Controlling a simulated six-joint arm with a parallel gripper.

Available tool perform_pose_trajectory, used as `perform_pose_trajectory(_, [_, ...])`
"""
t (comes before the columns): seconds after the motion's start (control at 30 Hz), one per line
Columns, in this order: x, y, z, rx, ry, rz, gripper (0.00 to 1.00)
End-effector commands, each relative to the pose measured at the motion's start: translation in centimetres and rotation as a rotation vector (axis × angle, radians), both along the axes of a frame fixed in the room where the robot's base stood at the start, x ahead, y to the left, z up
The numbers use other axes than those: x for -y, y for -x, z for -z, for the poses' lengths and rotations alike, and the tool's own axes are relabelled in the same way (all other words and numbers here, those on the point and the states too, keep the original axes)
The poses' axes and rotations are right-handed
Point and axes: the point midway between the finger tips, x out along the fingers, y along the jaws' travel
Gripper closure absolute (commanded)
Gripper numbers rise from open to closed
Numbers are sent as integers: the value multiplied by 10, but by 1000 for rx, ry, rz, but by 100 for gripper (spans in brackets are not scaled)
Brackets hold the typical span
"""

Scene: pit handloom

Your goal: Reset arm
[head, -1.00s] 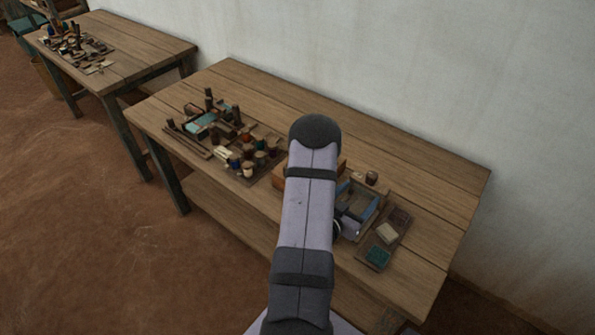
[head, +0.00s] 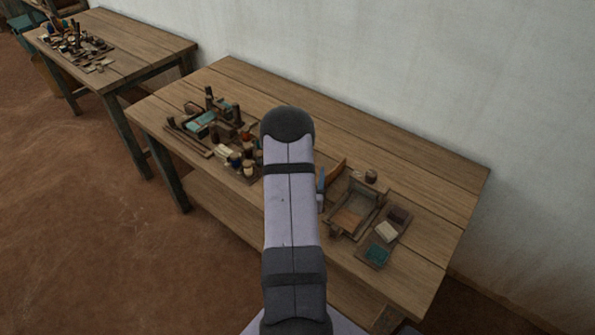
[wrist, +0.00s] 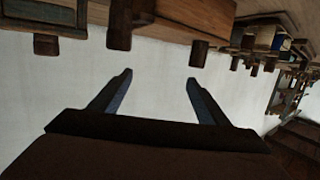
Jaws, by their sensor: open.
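My gripper (wrist: 159,78) is open in the wrist view, with its two dark fingers spread apart. Nothing is between the fingers; the pale wall shows behind them. In the head view my arm stands in front of the workbench (head: 405,160) and hides most of the gripper. A small blue and pale part, likely the gripper, shows just right of the arm, left of the open wooden tray.
An open wooden tray (head: 331,229) and a smaller tray with a pale block (head: 387,232) and teal block (head: 378,255) lie right of my arm. Spools and tools crowd the bench left of it. The bench's back strip is clear. A second table (head: 140,45) stands far left.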

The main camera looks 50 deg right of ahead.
Motion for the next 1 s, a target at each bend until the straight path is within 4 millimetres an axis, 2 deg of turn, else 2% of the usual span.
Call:
perform_pose_trajectory(0.2, [-8, -15, -2, -2, 3, -55, 30])
perform_pose_trajectory(0.67, [-14, -24, -3, -6, -8, -81, 30])
perform_pose_trajectory(0.77, [-24, -37, -3, -26, -44, -113, 30])
perform_pose_trajectory(0.87, [-42, -56, -2, -64, -107, -167, 30])
perform_pose_trajectory(1.0, [-88, -86, -1, -153, -227, -279, 30])
